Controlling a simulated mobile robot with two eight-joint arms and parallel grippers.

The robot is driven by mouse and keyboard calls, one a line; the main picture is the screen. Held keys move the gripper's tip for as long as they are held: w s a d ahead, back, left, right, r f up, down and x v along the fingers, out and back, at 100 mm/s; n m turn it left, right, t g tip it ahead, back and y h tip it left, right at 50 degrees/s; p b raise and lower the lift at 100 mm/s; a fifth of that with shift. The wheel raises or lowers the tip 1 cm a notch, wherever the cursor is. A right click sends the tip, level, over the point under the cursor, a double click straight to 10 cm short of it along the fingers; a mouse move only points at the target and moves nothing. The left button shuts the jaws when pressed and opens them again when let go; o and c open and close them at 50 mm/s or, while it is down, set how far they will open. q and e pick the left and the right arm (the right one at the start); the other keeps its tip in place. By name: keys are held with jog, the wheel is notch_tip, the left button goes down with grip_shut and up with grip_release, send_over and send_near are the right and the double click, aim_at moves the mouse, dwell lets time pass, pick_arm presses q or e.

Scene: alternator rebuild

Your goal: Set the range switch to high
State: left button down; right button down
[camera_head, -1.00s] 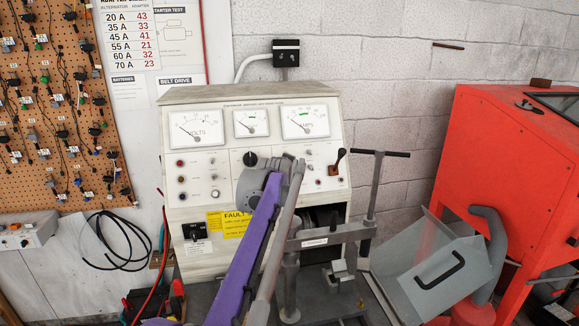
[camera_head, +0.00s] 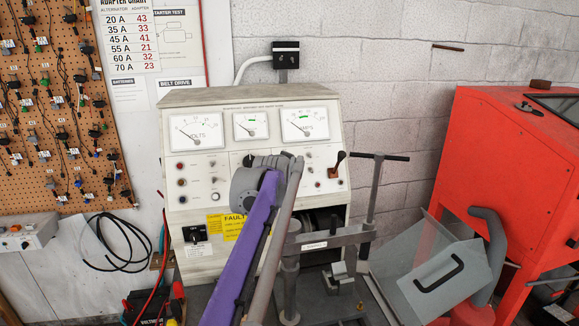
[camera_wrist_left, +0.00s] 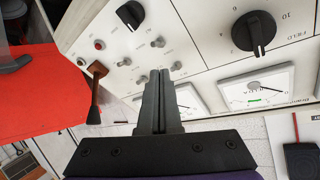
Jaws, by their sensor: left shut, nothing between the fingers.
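The test bench panel (camera_head: 175,158) carries several small metal toggle switches, and I cannot read which one is the range switch. In the left wrist view, where the panel appears upside down, toggles (camera_wrist_left: 158,42) stand around the fingertips. My left gripper (camera_wrist_left: 160,76) is shut and empty, its tips in front of the toggle area; contact cannot be told. In the head view its wrist and purple arm (camera_head: 245,245) cover the panel's middle. A black field knob (camera_wrist_left: 255,32) and a smaller black knob (camera_wrist_left: 131,15) also show. My right gripper is not in view.
Meters (camera_head: 305,124) line the panel's top. A clamp with a T-handle (camera_head: 375,185) stands in front, and a red cabinet (camera_head: 490,150) is at right.

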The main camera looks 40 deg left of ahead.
pick_arm(q)
jog(key=v, duration=0.8)
jog(key=shift+a+f, duration=0.1)
